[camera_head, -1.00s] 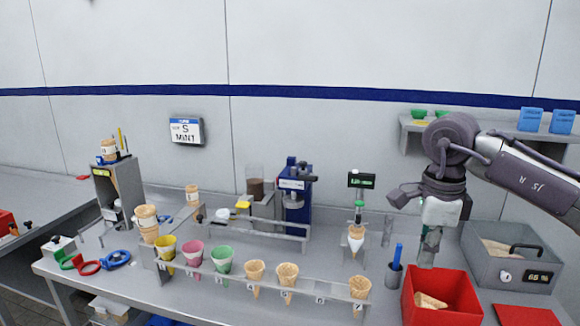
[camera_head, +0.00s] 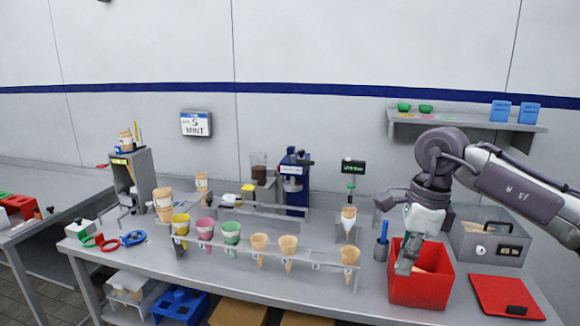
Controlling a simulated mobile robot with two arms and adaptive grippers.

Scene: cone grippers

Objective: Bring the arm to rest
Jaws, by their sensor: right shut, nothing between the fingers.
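My right gripper (camera_head: 404,266) comes in from the right and points down, its fingers shut with nothing between them. In the picture its fingertips overlap the left part of the red bin (camera_head: 422,292); I cannot tell whether they are inside it or above it. A light-brown cone piece (camera_head: 419,269) shows in the bin, partly hidden by the gripper. My left gripper is not in view.
A rack (camera_head: 316,267) of several cones runs along the table's front. A blue marker cup (camera_head: 381,246) stands just left of the bin. A grey box (camera_head: 489,238) and a red board (camera_head: 505,297) lie right of it. A shelf (camera_head: 460,122) hangs behind.

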